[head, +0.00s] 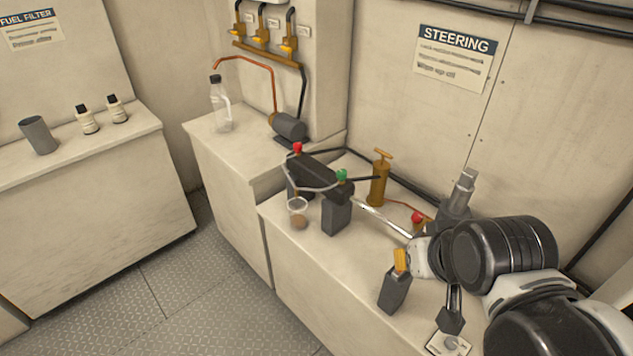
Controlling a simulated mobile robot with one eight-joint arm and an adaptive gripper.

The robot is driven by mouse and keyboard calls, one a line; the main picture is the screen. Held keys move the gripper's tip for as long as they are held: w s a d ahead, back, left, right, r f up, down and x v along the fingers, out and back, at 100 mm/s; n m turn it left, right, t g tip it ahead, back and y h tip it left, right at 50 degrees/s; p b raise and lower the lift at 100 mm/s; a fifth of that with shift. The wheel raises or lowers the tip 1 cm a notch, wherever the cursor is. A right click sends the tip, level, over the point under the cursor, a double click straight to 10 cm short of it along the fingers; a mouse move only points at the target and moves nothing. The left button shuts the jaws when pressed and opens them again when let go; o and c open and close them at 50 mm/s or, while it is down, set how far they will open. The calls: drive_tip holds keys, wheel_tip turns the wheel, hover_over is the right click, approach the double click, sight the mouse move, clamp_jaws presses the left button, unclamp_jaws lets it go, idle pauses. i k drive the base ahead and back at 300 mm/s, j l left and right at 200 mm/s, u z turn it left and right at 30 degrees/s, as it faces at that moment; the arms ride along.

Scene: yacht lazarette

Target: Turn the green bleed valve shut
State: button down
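The green bleed valve (342,175) is a small green knob on top of the near end of a dark cylinder unit (325,178) on the bench. I cannot tell from its look how far it is turned. A pale hose loops near it, and a metal rod (385,219) runs from the unit toward the right. My gripper (451,318) points down at the lower right, well apart from the green valve. Only a dark finger part shows clearly, and the wrist hides the rest. I cannot tell whether it is open or shut.
Red knobs stand at the cylinder's far end (297,147) and near my wrist (417,217). A clear cup (298,212), a brass pump (379,178) and a dark orange-topped object (395,292) are nearby. A card (448,343) lies below my gripper.

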sight(342, 173)
drive_tip(key=i+j+z, duration=0.2)
drive_tip(key=i+j, duration=0.75)
drive_tip(key=j, duration=0.15)
